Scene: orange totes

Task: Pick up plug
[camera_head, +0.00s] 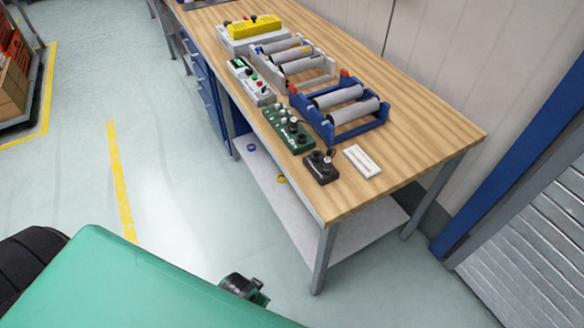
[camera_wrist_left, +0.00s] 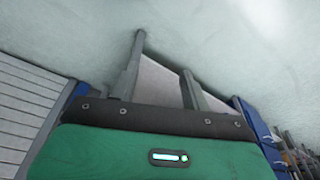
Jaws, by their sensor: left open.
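I cannot pick out a plug for certain in either view. Several small devices stand along the near side of the wooden workbench (camera_head: 410,150) in the head view. Among them are a black box with round knobs (camera_head: 321,167), a white rectangular piece (camera_head: 362,161) and a green box with dark knobs (camera_head: 289,130). Neither gripper's fingers can be made out in the head view.
A blue roller stand (camera_head: 340,108), a grey roller stand (camera_head: 293,59) and a yellow-topped device (camera_head: 252,30) stand farther along the bench. A blue ring and a yellow ring (camera_head: 281,179) lie on the lower shelf. A shelf with boxes is far left. The floor left of the bench is clear.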

